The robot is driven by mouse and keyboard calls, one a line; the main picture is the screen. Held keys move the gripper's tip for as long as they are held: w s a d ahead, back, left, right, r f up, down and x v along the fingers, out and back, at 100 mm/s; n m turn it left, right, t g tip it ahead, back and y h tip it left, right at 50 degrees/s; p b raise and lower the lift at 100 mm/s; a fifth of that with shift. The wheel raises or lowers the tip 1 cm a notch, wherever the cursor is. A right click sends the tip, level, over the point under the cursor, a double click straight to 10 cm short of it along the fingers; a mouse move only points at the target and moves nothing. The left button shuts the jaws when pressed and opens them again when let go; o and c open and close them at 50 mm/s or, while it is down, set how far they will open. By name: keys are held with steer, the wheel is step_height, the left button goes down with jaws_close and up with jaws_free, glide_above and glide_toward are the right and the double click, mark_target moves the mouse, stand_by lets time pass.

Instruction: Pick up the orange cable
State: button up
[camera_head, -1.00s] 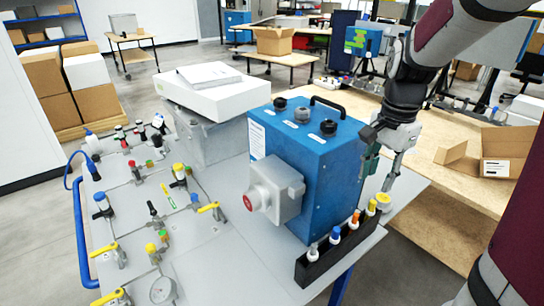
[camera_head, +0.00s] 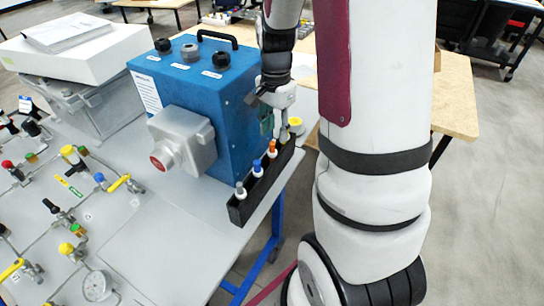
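The orange cable end (camera_head: 272,148) stands upright, with a white lower part, in a narrow black rack (camera_head: 246,208) along the table's right edge. A blue-topped cable end (camera_head: 257,168) and a grey-topped one (camera_head: 240,188) stand nearer in the same rack. My gripper (camera_head: 284,132) points down at the rack's far end, just beyond the orange cable. It appears apart from the orange cable. Its fingers are small and partly merged with the rack, so I cannot tell whether they are open or what lies between them.
The blue analyser box (camera_head: 228,110) stands left of the rack, close to my gripper. Valves and a gauge (camera_head: 96,286) fill the table's left side. A wooden table (camera_head: 455,100) stands behind my arm.

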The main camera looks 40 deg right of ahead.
mark_target(272, 143)
steer(key=f, duration=0.5)
steer(key=shift+w+a, duration=0.2)
steer(key=shift+a, duration=0.1)
steer(key=shift+r, duration=0.1)
steer(key=shift+c, duration=0.5)
jaws_close()
